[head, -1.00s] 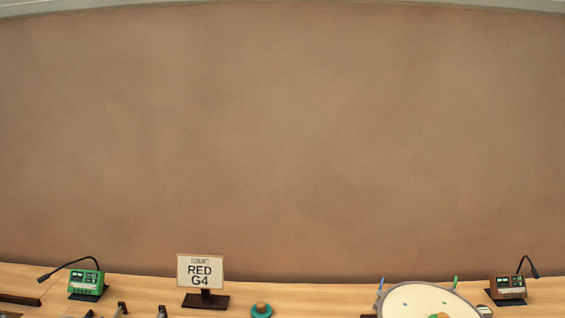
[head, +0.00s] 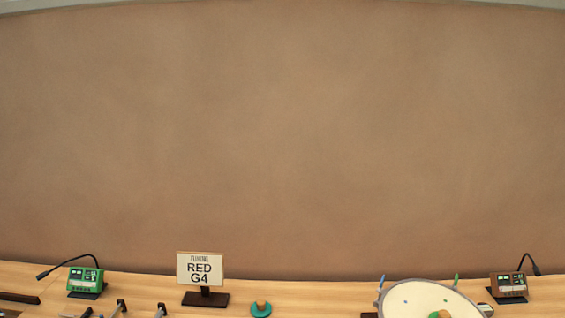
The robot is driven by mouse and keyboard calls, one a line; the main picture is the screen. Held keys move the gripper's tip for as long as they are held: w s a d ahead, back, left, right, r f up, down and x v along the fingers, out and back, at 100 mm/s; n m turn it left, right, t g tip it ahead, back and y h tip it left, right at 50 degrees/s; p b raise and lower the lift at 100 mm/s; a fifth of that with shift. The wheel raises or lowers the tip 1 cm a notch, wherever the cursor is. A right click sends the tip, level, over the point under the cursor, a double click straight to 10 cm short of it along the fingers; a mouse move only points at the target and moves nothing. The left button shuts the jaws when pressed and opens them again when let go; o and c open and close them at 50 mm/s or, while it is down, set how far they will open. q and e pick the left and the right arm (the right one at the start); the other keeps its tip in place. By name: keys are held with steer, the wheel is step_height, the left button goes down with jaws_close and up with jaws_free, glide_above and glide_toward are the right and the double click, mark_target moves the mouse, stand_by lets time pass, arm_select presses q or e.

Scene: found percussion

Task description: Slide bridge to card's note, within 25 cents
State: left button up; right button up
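The card (head: 200,268) stands upright on a dark base at the back of the table. It reads "RED G4" under a small line that looks like "TUNING". No bridge can be made out; only the tops of a few dark and grey parts (head: 121,305) show at the bottom edge, left of the card, and I cannot tell what they belong to. Neither of my grippers is in view.
A green device (head: 86,280) with a gooseneck stands at the left, a brown one (head: 509,285) at the right. A teal round object (head: 261,310) sits right of the card. A pale drum-like disc (head: 410,300) stands front right. Behind is a plain brown wall (head: 280,140).

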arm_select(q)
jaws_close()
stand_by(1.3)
